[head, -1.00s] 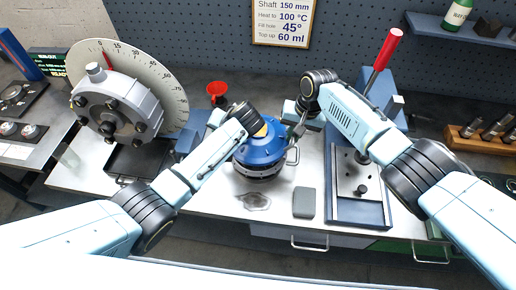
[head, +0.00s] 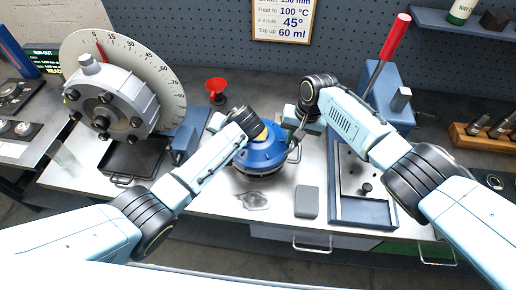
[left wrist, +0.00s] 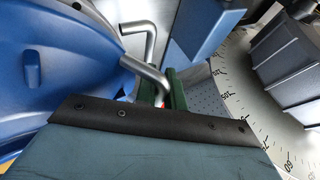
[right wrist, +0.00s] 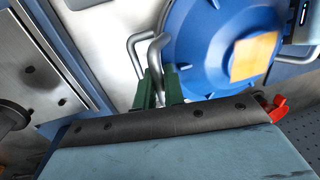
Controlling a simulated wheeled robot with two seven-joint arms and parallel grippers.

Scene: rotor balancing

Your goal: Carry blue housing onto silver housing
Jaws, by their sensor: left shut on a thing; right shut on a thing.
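The blue housing (head: 262,160) is between my two arms over the middle of the bench, with a dark underside; I cannot tell if it touches the bench. My left gripper (left wrist: 160,92) has its green fingers shut on a bent metal handle of it. My right gripper (right wrist: 160,88) is shut on the opposite handle, with the blue body and a tan patch beside it. In the head view the left fingertips are hidden behind the wrist. The silver housing (head: 122,100) stands on the left in front of a round degree dial (head: 160,75), a bolted flange facing me.
A black tray (head: 130,160) lies below the silver housing. A red funnel (head: 216,87) stands behind my left wrist. A grey block (head: 306,202) lies in front of the blue housing. A press with a red lever (head: 395,36) stands at right.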

